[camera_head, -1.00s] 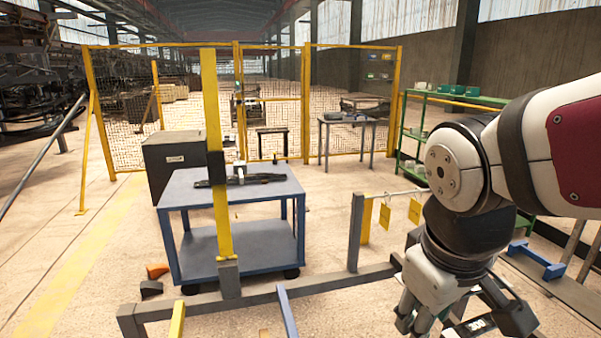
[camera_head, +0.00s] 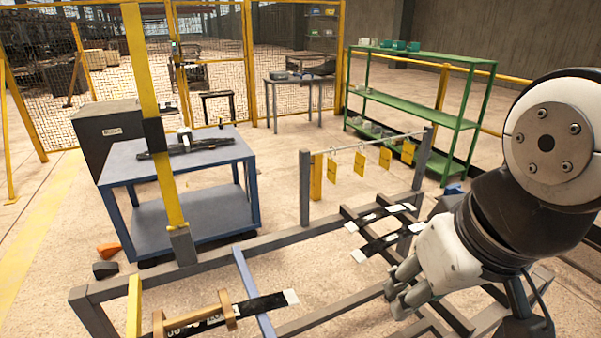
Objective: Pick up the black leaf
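Several black leaves are in view. Two black leaves with white end patches, an upper one (camera_head: 376,216) and a lower one (camera_head: 385,243), lie across the grey rack (camera_head: 300,238) right of centre. Another black leaf with white lettering (camera_head: 262,304) lies at the bottom left under a tan handled piece (camera_head: 230,312). A dark bar (camera_head: 205,146) lies on the blue cart. My gripper (camera_head: 396,288) hangs below and in front of the two rack leaves. Its fingers look apart, with nothing seen between them. Whether it touches the rack is unclear.
The blue cart (camera_head: 200,212) stands behind the rack at left. A yellow post (camera_head: 150,90) rises in front of it. Yellow tags (camera_head: 331,170) hang from a rod over the rack. A green shelf (camera_head: 420,62) stands at back right. Open floor lies between cart and shelf.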

